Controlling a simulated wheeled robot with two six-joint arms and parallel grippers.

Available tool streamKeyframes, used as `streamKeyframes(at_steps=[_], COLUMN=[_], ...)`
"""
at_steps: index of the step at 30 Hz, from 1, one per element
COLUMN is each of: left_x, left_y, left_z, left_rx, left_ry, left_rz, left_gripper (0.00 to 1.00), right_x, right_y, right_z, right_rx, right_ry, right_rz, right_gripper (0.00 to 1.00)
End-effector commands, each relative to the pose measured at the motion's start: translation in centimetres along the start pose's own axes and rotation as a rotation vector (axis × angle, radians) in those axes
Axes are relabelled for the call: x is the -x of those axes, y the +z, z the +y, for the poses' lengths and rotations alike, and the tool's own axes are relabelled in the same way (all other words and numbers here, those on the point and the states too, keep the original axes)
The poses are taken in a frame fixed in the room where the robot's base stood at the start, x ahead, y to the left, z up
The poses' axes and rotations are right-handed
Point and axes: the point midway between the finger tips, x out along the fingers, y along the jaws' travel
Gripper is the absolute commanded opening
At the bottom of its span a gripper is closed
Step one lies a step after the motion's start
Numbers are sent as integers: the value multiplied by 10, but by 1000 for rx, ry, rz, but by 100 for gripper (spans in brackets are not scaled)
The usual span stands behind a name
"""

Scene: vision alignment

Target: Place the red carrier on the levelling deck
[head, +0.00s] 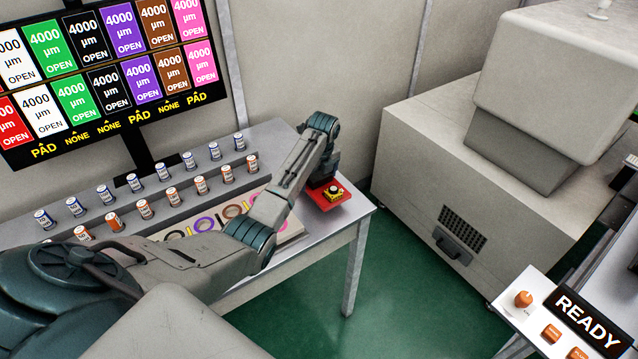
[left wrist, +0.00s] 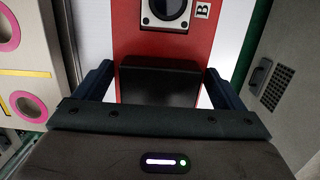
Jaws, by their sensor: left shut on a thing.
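The red carrier (head: 343,203) is a flat red plate with a small yellow-and-black piece on top, at the right end of the grey table (head: 335,232). My left gripper (head: 322,182) reaches down over its far side. In the left wrist view the carrier (left wrist: 198,45) shows a white-framed dark round part and a letter B. There the fingers of my left gripper (left wrist: 158,85) are shut on the carrier's dark block. I cannot tell whether the carrier touches the table. I cannot make out which surface is the levelling deck. My right gripper is out of view.
A pale board with coloured rings (head: 290,232) lies left of the carrier, partly behind my left arm. Several small cans (head: 200,184) stand in rows behind it. A large beige machine (head: 470,200) stands right, across a green floor gap. A READY panel (head: 588,318) is lower right.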

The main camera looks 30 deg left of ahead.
Motion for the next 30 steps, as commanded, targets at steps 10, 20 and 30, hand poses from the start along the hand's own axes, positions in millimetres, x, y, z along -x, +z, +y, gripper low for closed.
streamKeyframes(at_steps=[10, 20, 30], left_x=[-33, -36, -28], left_y=[-4, -5, -4], left_z=[0, 0, 0], left_rx=[1, 1, 1], left_ry=[0, 1, -1], left_rz=[-1, 0, -1], left_gripper=[46, 100, 100], right_x=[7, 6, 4], right_y=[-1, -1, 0], right_z=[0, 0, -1], right_rx=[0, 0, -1], right_ry=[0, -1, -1], right_rz=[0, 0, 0], right_gripper=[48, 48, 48])
